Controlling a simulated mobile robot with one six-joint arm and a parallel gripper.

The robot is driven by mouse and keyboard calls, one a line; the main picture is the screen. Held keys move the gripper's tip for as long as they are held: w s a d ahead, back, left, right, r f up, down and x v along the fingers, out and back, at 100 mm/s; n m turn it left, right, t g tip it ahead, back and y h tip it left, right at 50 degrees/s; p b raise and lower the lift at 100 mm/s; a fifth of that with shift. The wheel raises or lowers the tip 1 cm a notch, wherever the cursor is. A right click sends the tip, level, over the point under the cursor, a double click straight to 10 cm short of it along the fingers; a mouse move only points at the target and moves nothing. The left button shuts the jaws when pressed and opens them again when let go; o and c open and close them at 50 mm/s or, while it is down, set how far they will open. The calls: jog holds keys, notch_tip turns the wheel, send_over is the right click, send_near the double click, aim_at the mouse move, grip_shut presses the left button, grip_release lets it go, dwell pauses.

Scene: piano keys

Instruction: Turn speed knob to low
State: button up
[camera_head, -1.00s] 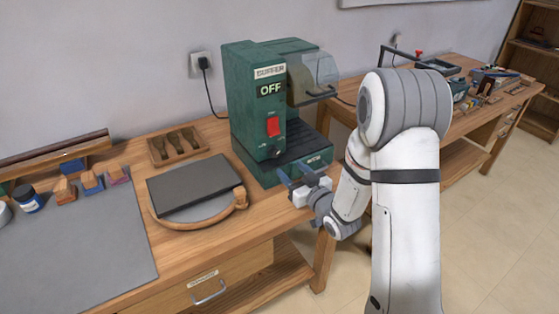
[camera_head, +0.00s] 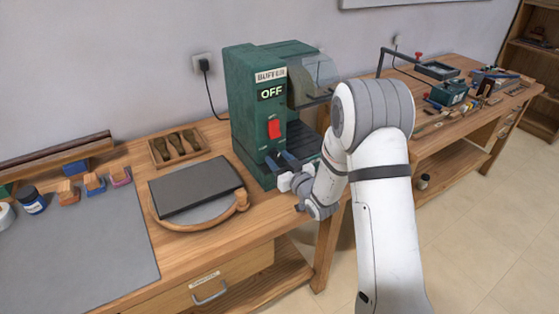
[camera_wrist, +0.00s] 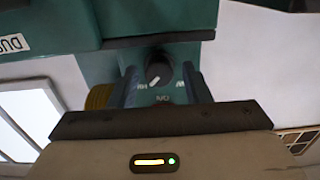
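The green buffer machine (camera_head: 245,105) stands on the wooden bench, with a display reading OFF (camera_head: 271,91) and a red switch (camera_head: 274,128) on its front. In the wrist view, the speed knob (camera_wrist: 159,71) is dark and round with a white pointer mark slanting to the lower left. Small pale marks surround it, too blurred to read surely. My gripper (camera_head: 279,160) is at the lower front of the machine; in the wrist view its blue fingers (camera_wrist: 162,88) lie either side of the knob, with narrow gaps showing. In the head view, the knob cannot be made out clearly near the fingers.
A clear shield (camera_head: 315,80) juts from the machine above my arm. A round board with a dark slab (camera_head: 195,187) lies left of the gripper, with a tool tray (camera_head: 177,147) behind it. A second bench with tools (camera_head: 450,92) stands at the right.

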jog(key=c, duration=0.7)
jog(key=shift+c, duration=0.2)
